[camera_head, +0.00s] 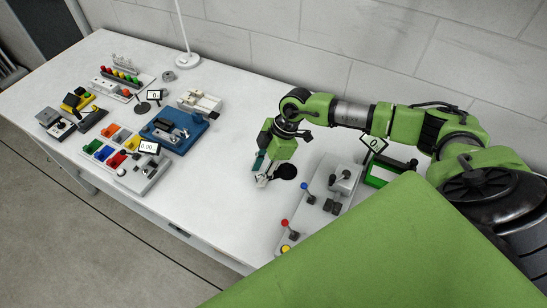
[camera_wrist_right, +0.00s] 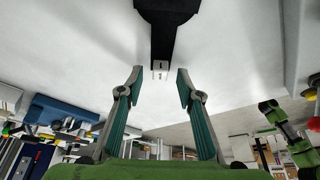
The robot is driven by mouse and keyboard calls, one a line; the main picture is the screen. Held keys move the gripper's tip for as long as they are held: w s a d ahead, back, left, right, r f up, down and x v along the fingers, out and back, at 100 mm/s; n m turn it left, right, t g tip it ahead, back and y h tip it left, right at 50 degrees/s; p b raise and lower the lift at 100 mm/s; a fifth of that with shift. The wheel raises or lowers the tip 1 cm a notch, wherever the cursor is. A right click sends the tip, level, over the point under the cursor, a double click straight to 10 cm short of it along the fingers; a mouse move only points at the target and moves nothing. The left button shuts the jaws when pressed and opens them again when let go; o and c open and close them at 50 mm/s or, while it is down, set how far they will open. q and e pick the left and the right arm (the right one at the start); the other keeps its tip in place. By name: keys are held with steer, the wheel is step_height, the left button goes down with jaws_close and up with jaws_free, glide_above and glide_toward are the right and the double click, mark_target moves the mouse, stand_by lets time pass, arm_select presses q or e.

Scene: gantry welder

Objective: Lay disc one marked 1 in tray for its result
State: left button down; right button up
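Disc one is a black disc (camera_head: 285,172) on the white table, with a dark handle ending in a white tag marked 1 (camera_wrist_right: 160,70). My right gripper (camera_head: 263,181) is low over the table beside the disc. In the right wrist view its fingers (camera_wrist_right: 160,78) are open, one on each side of the tag, with gaps showing on both sides. At the table's left are small red, yellow, blue and green trays (camera_head: 102,155). A green-framed box (camera_head: 385,177) stands at the right; which tray is meant I cannot tell. My left gripper is not seen.
A grey panel with coloured knobs (camera_head: 310,215) stands right of the disc. A blue device (camera_head: 170,130), a grey device with a display (camera_head: 140,175) and a rack of coloured pieces (camera_head: 125,80) stand at the left. The table's middle is clear.

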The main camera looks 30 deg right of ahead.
steer(key=shift+a+f, duration=0.1)
steer(key=shift+f, duration=0.15)
jaws_close()
steer(key=shift+r, duration=0.15)
